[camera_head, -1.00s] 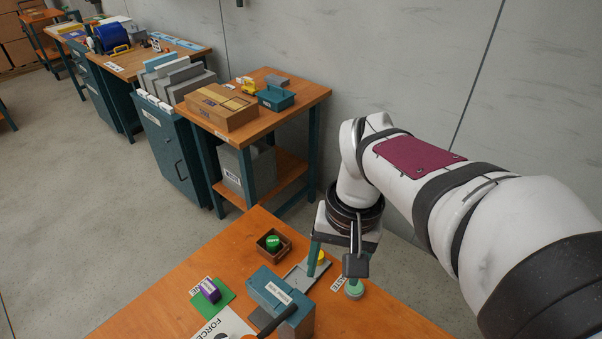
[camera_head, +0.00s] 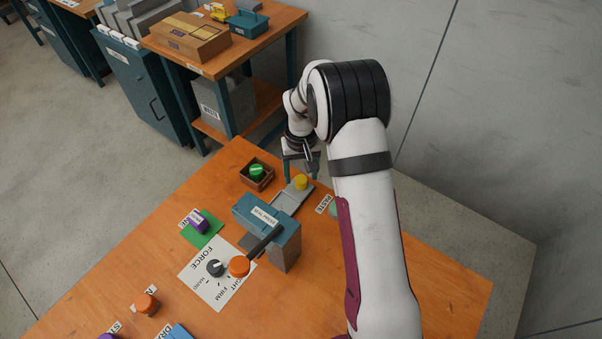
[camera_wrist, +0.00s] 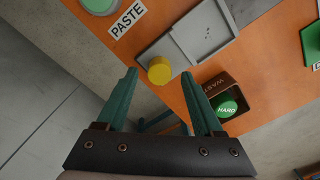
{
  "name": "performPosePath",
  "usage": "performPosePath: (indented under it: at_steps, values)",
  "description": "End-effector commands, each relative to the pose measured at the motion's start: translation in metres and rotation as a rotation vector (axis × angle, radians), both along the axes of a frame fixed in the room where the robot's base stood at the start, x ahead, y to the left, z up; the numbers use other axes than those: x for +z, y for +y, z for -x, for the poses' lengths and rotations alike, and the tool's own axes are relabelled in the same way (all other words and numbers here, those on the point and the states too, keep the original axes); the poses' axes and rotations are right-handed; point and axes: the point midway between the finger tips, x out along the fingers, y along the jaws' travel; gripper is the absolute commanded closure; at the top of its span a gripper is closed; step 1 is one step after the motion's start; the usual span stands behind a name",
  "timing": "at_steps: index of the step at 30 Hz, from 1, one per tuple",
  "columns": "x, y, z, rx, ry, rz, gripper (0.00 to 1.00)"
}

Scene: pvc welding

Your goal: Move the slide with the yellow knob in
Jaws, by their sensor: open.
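The slide is a grey plate (camera_head: 288,198) sticking out from beside the teal-topped press block (camera_head: 270,222). A round yellow knob (camera_head: 301,181) stands at its outer end. In the wrist view the slide plate (camera_wrist: 180,45) lies flat, with the yellow knob (camera_wrist: 159,70) at its lower left corner. My gripper (camera_head: 301,174) is at the far side of the knob. In the wrist view its two teal fingers are spread, and the knob shows between their tips (camera_wrist: 160,75). I see no contact; their height against the knob is unclear.
A brown waste box (camera_wrist: 222,85) with a green "HARD" piece (camera_wrist: 227,109) is close to one finger. A pale green round piece (camera_wrist: 100,3) by the PASTE label (camera_wrist: 127,19) is on the other side. The press handle (camera_head: 262,243) sticks out towards the near side.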

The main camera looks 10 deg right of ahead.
Motion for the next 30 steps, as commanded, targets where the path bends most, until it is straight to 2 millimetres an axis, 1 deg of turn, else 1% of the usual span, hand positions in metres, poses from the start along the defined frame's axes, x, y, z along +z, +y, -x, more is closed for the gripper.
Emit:
performPosePath:
  at_steps: [4, 11, 12, 14, 15, 23, 30]
  values:
    - [-0.0094, -0.0001, 0.0003, -0.001, 0.001, 0.000, 0.31]
    - [-0.0100, -0.0001, 0.0001, -0.001, 0.000, 0.000, 0.31]
    - [-0.0100, -0.0001, 0.0001, -0.001, 0.000, 0.000, 0.35]
    - [-0.0099, 0.0000, 0.0001, -0.001, 0.000, 0.000, 0.46]
    - [-0.0098, 0.0000, 0.0001, -0.001, 0.000, 0.000, 0.53]
    - [-0.0096, 0.0001, 0.0000, -0.001, 0.000, 0.000, 1.00]
    - [-0.0094, 0.0001, -0.0001, -0.001, -0.001, 0.000, 1.00]
